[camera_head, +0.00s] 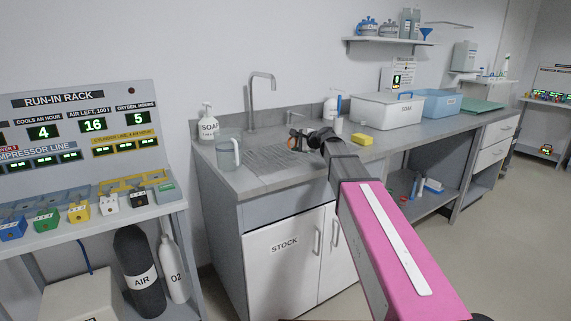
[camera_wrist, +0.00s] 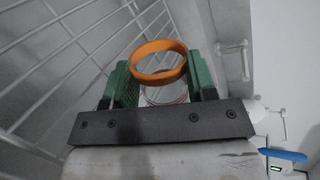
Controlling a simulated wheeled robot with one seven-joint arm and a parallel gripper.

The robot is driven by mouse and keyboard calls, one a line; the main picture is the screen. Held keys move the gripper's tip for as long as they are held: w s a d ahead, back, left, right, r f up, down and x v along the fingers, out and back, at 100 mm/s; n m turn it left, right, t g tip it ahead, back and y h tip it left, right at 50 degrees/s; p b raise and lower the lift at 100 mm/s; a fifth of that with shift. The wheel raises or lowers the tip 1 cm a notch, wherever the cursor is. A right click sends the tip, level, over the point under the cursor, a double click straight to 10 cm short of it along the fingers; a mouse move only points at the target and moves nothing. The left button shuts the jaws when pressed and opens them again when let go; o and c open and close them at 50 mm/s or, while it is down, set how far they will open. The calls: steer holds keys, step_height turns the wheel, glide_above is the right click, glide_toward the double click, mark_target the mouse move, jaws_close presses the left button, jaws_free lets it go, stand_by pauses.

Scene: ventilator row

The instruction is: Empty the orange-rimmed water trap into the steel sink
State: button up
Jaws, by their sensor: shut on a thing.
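The orange-rimmed water trap (camera_wrist: 158,46) is held between the green fingers of my gripper (camera_wrist: 160,88) in the wrist view. Its clear cup shows partly below the orange rim; whether it holds water cannot be seen. The steel sink area (camera_head: 275,163), a ridged grey surface, lies below the tap (camera_head: 263,92). Light bars cross the left of the wrist view. The trap's exact tilt is unclear.
A clear jug (camera_head: 229,153) and a soap bottle (camera_head: 208,123) stand left of the sink. A yellow sponge (camera_head: 362,139), a white bin (camera_head: 387,112) and a blue bin (camera_head: 437,102) are to the right. The run-in rack (camera_head: 85,110) is at left.

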steer(key=shift+w+d+f+m+y, duration=0.2)
steer(key=shift+m+y, duration=0.1)
steer(key=shift+m, duration=0.2)
steer(key=shift+w+d+r+m+g+y, duration=0.15)
steer(key=shift+r+m+g+y, duration=0.25)
steer(key=shift+m, duration=0.5)
steer(key=shift+f+m+y+b, duration=0.2)
steer(key=shift+m+y+b, duration=0.1)
steer(key=shift+m+b, duration=0.1)
steer(key=shift+w+d+r+m+y, duration=0.2)
steer(key=shift+r+m+y, duration=0.1)
steer(key=shift+r+m, duration=0.1)
steer(key=shift+w+d+r+m, duration=0.1)
steer(key=shift+w+d+m, duration=0.15)
steer(key=shift+m, duration=0.25)
steer(key=w+d+r+m+y+b, duration=0.1)
steer(key=w+d+r+m+y, duration=0.2)
steer(key=m, duration=0.3)
steer(key=shift+d+r+t, duration=0.4)
steer(key=shift+d, duration=0.5)
steer(key=shift+w, duration=0.1)
